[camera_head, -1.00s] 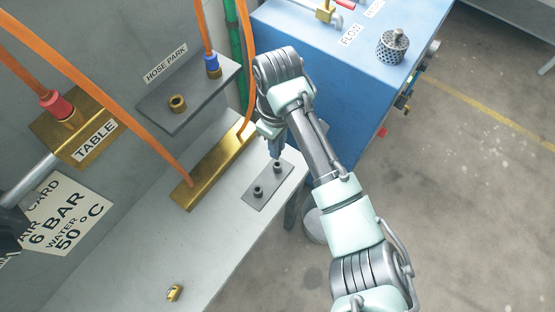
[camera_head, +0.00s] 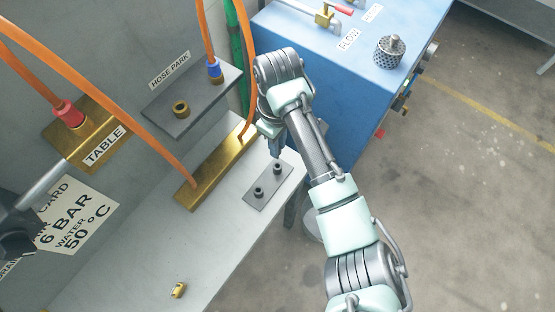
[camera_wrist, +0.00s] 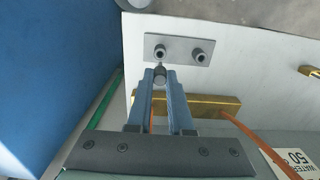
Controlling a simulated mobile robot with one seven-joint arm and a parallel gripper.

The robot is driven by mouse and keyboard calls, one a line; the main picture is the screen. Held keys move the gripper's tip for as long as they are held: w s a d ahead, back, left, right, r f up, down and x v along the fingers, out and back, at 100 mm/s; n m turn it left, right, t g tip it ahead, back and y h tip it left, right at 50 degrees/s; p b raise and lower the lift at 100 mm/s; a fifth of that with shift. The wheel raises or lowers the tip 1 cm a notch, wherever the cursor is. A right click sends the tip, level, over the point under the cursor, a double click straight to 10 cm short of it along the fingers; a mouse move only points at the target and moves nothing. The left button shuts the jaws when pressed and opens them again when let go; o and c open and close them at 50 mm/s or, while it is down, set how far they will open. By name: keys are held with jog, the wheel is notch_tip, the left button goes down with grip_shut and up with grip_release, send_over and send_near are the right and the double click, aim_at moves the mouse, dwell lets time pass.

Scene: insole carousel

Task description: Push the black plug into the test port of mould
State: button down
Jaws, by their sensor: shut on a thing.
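My gripper (camera_head: 275,152) hangs just beyond a small grey plate (camera_head: 246,201) on the light bench. In the wrist view, its blue fingers (camera_wrist: 160,80) are closed on a dark, round-ended piece, the black plug (camera_wrist: 160,72), with its tip just past the fingertips. No part is labelled as mould or test port.
A brass bar (camera_head: 210,176) with orange hoses lies beside the plate. A HOSE PARK shelf (camera_head: 205,110) and a brass TABLE block (camera_head: 72,150) are on the grey wall. A blue cabinet (camera_head: 330,75) stands behind my arm. A small brass fitting (camera_head: 178,290) lies on open bench.

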jog(key=shift+r+p, duration=2.35)
jog(key=shift+r, duration=0.2)
